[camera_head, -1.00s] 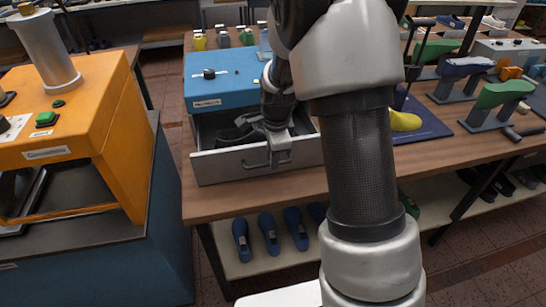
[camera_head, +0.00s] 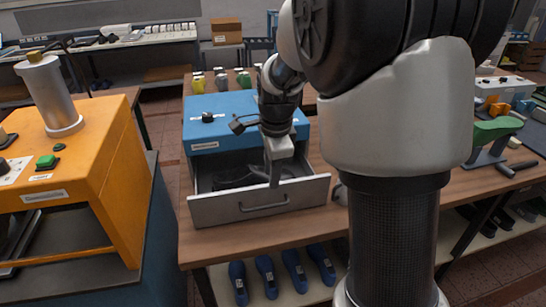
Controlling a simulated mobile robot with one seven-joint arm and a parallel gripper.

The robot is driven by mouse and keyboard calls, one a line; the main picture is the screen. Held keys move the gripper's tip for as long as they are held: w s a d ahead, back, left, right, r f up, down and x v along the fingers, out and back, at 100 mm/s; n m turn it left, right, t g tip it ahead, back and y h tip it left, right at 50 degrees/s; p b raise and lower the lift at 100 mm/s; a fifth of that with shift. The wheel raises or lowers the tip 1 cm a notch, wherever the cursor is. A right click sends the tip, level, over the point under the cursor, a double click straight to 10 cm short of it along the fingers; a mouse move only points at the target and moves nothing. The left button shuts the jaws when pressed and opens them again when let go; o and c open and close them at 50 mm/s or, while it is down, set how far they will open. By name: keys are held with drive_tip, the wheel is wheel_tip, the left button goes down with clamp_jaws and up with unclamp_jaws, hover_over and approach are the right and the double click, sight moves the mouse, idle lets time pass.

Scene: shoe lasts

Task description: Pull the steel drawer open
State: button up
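The steel drawer (camera_head: 222,209) is pulled out from the blue cabinet (camera_head: 225,105) on the wooden bench. Its grey front carries a bar handle (camera_head: 263,207), which is in plain view with nothing around it. Dark items (camera_head: 233,177) lie inside the drawer. My gripper (camera_head: 275,182) points down at the drawer's open top, just behind or above the front panel in this view. It appears clear of the handle. Its fingers overlap and are small, so I cannot tell if they are open or shut. Nothing shows held in it.
An orange machine (camera_head: 70,150) stands on a dark base at left. A green shoe last (camera_head: 496,130) on a stand is at right. Blue lasts (camera_head: 293,268) sit on the shelf below the bench. My arm covers the bench right of the drawer.

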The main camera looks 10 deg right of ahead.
drive_tip(key=r, duration=0.2)
drive_tip(key=s+r, duration=0.1)
drive_tip(key=r, duration=0.2)
drive_tip(key=s+r+n+t+p, duration=0.1)
drive_tip(key=s+r+n+p, duration=0.1)
drive_tip(key=s+r+n, duration=0.3)
drive_tip(key=s+r+n+t+p, duration=0.2)
drive_tip(key=s+r+n, duration=0.4)
drive_tip(key=s+n, duration=0.6)
drive_tip(key=s+p, duration=0.1)
drive_tip(key=s, duration=0.3)
drive_tip(key=shift+s+a+r+n, duration=0.3)
drive_tip(key=shift+s+a+n, duration=0.1)
